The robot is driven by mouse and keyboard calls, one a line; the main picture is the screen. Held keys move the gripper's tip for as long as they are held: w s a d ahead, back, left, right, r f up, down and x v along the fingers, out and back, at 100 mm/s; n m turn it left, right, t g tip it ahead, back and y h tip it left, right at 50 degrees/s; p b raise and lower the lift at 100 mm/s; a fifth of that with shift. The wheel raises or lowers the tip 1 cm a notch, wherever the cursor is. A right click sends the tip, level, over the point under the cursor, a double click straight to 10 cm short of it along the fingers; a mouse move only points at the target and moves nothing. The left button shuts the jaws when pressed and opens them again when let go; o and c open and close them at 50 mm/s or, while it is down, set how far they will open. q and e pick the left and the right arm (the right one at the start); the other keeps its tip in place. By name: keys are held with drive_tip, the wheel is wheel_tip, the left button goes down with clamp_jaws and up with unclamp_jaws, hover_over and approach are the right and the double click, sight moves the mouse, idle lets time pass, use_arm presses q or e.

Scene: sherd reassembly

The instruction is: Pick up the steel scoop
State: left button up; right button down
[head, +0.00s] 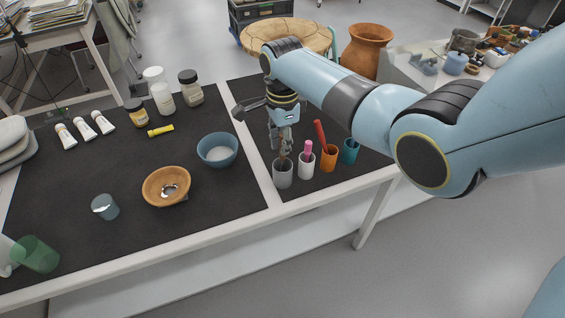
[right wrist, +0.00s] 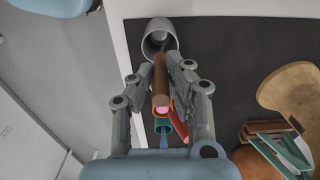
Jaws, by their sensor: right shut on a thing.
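My right gripper (head: 281,145) points down above the grey cup (head: 283,174) at the front of the table. In the right wrist view the gripper (right wrist: 167,85) is shut on a brown, rod-like handle (right wrist: 160,80). One end of the handle points toward the mouth of the grey cup (right wrist: 160,36). The handle's far end is at or inside that cup, so I cannot tell whether a steel scoop head is on it. A small shiny piece (head: 170,190) lies in the wooden bowl (head: 152,194); its shape is unclear. My left gripper is out of view.
Beside the grey cup stand a white cup (head: 306,168) with a pink stick, an orange cup (head: 329,160) with a red stick and a teal cup (head: 350,153). A blue bowl (head: 217,142) and clear glass (head: 105,209) stand left.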

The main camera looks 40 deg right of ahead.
wheel_tip(320, 180, up, 10)
drive_tip(key=shift+r, duration=0.1)
idle(0.5)
idle(0.4)
